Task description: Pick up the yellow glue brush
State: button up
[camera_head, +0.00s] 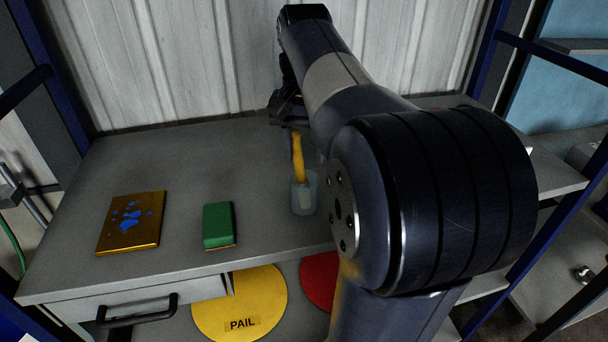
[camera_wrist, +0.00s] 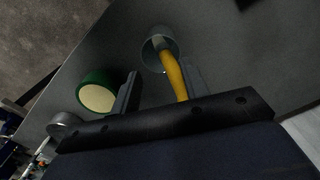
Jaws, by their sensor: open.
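The yellow glue brush (camera_head: 298,158) stands tilted in a small clear cup (camera_head: 304,195) on the grey table, its handle pointing up. In the wrist view the brush (camera_wrist: 174,75) leans out of the cup (camera_wrist: 152,52), and its handle runs toward my gripper. My gripper (camera_wrist: 158,88) is open, with the brush handle between its two fingers, close to the right one. I cannot tell whether that finger touches it. In the head view my gripper (camera_head: 290,115) is at the top of the handle, partly hidden by my arm.
A green block (camera_head: 218,225) and a gold box with blue marks (camera_head: 131,223) lie left of the cup on the table (camera_head: 165,165). A yellow disc labelled PAIL (camera_head: 240,300) and a red disc (camera_head: 320,280) are below the front edge. A corrugated wall (camera_head: 190,60) stands behind.

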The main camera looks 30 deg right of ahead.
aim_at(304, 185)
jog(key=shift+f, duration=1.55)
jog(key=shift+c, duration=0.5)
grip_shut()
